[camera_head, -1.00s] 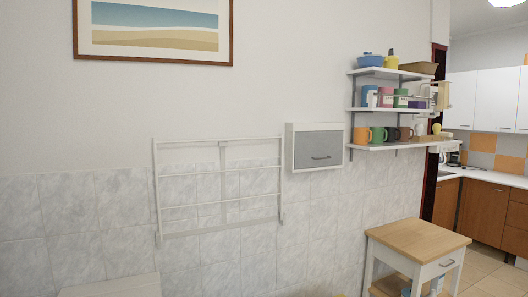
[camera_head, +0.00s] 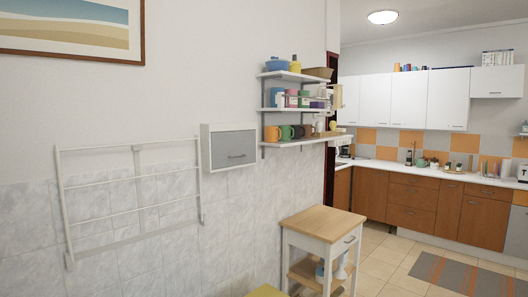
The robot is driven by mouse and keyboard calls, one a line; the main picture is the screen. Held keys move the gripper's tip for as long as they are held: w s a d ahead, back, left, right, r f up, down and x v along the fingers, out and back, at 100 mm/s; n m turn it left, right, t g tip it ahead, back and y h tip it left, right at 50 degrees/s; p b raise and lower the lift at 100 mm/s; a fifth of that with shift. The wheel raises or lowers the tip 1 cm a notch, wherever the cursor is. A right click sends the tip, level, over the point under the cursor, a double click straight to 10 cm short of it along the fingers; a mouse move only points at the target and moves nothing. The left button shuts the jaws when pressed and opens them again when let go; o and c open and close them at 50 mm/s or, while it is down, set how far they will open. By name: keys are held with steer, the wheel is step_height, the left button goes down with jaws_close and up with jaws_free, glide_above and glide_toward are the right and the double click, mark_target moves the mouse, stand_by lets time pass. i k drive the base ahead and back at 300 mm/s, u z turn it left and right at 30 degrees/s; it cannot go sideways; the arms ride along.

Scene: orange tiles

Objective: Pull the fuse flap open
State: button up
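The fuse box is a small white wall cabinet with a grey flap (camera_head: 233,149) on its front. It hangs on the wall left of the middle of the head view, between a white wall rack and the shelves. My gripper is not in view.
The white rack (camera_head: 130,196) is on the wall left of the box. Shelves (camera_head: 298,143) with mugs and jars jut out to its right. A wooden-topped trolley (camera_head: 323,223) stands below right. A yellow surface (camera_head: 266,291) shows at the bottom edge. Tiled floor lies open toward the kitchen.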

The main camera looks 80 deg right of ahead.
mark_target(233, 147)
steer(key=z, duration=2.35)
steer(key=i, duration=0.5)
steer(key=z, duration=1.8)
steer(key=i, duration=2.95)
steer(key=u, duration=2.05)
